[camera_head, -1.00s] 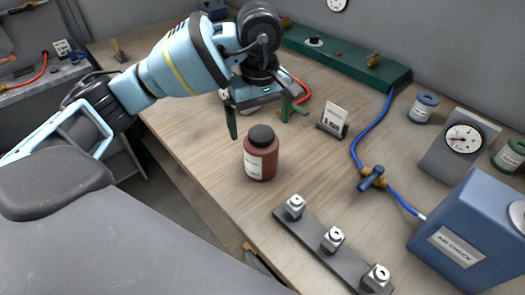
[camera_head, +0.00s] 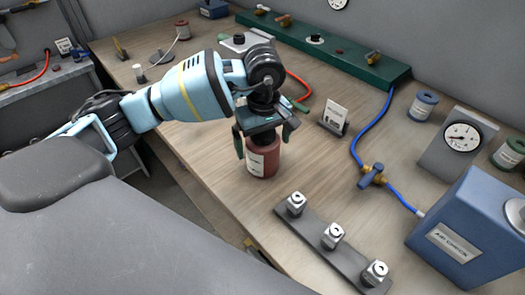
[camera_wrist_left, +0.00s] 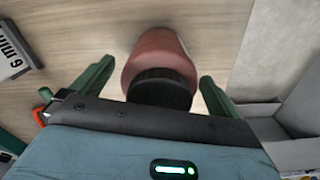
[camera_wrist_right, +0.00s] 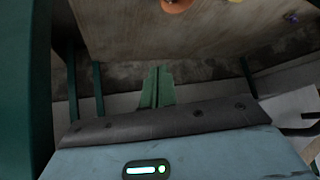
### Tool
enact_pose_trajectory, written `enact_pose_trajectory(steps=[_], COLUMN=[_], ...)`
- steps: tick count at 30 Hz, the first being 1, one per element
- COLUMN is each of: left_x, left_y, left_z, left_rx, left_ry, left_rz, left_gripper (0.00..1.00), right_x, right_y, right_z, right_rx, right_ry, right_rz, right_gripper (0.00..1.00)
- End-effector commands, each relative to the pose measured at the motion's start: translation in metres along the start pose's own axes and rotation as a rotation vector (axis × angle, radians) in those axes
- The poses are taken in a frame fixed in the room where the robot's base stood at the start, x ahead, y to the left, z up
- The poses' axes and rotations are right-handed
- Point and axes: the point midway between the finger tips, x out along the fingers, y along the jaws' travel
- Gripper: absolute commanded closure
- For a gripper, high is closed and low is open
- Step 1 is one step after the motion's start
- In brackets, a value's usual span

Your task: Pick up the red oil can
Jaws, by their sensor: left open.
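The red oil can (camera_head: 263,163), a red-brown bottle with a white label, stands upright near the front edge of the wooden bench. My left gripper (camera_head: 266,138) is right above it, open, with a finger on each side of the can's upper part. The left wrist view shows the can (camera_wrist_left: 158,50) with its black cap between the two green fingers (camera_wrist_left: 155,88); gaps show on both sides, so it is not gripped. My right gripper (camera_wrist_right: 156,88) shows only in its own wrist view, with its green fingers together and nothing between them.
A rail with several metal fittings (camera_head: 333,236) lies in front of the can to the right. A small card stand (camera_head: 334,117) is behind it. A blue hose (camera_head: 362,140), a gauge (camera_head: 462,137) and a blue tank (camera_head: 470,230) are farther right. A green manifold (camera_head: 330,48) runs along the back.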

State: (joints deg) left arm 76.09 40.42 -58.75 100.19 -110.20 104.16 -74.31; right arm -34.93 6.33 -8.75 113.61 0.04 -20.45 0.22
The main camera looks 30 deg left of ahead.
Motion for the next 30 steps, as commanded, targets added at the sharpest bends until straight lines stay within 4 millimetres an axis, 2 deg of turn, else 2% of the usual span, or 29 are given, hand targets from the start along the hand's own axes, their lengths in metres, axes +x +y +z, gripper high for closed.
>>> enact_pose_trajectory(steps=[2,14,25,30], left_x=[0.0,0.0,-0.005,-0.018], left_y=[0.0,0.0,0.001,0.001], left_z=[0.0,0.0,0.0,-0.001], left_rx=[0.0,0.0,0.0,-0.001], left_ry=[0.0,0.0,0.001,0.001], left_rz=[0.0,0.0,0.002,0.003], left_gripper=[0.04,0.56,0.58,0.58], right_x=[0.0,-0.001,-0.001,0.0], right_y=[0.0,0.002,0.002,0.002], right_z=[0.001,0.002,0.004,0.009], right_rx=[0.0,-0.007,-0.01,-0.009], right_ry=[-0.001,-0.005,-0.008,-0.016], right_rz=[0.0,0.0,-0.001,-0.002], right_gripper=[1.0,1.0,1.0,1.0])
